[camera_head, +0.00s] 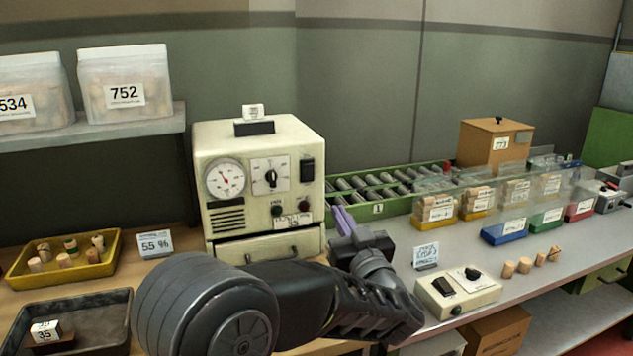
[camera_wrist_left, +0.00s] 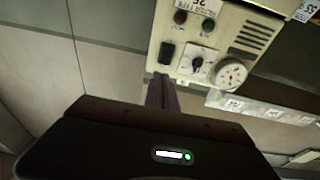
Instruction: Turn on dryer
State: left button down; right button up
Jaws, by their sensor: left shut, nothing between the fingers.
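The dryer (camera_head: 230,137) is a cream box on the bench. Its front has a round gauge (camera_head: 226,179), a dial with a black knob (camera_head: 271,177), a black rocker switch (camera_head: 307,170) at the right, two small buttons below and a drawer (camera_head: 268,248). My left gripper (camera_head: 345,220) is shut and empty, its purple fingers pointing up just right of the dryer's lower front. In the left wrist view the fingers (camera_wrist_left: 161,92) are together, below and apart from the black switch (camera_wrist_left: 166,54). The switch's setting is too small to tell. My right gripper is not in view.
A green roller rack (camera_head: 378,209) stands right of the dryer. A cream control box (camera_head: 457,293) and several corks (camera_head: 525,265) lie at the right, by coloured bins (camera_head: 503,231). A yellow tray (camera_head: 111,266) and dark tray (camera_head: 120,320) are at the left.

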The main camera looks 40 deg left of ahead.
pick_arm(q)
jog(key=shift+s+a+r+g, duration=0.3)
jog(key=shift+w+a+r, duration=0.1)
jog(key=shift+a, duration=0.05)
jog(key=p, duration=0.6)
send_near(310, 169)
jog(key=p+x, duration=0.1)
jog(key=x, duration=0.4)
jog(key=shift+w+a+p, duration=0.15)
jog(key=shift+a+p, duration=0.05)
jog(key=shift+p, duration=0.15)
jog(key=shift+w+a, duration=0.4)
jog(key=shift+a, duration=0.2)
jog(key=shift+r, duration=0.1)
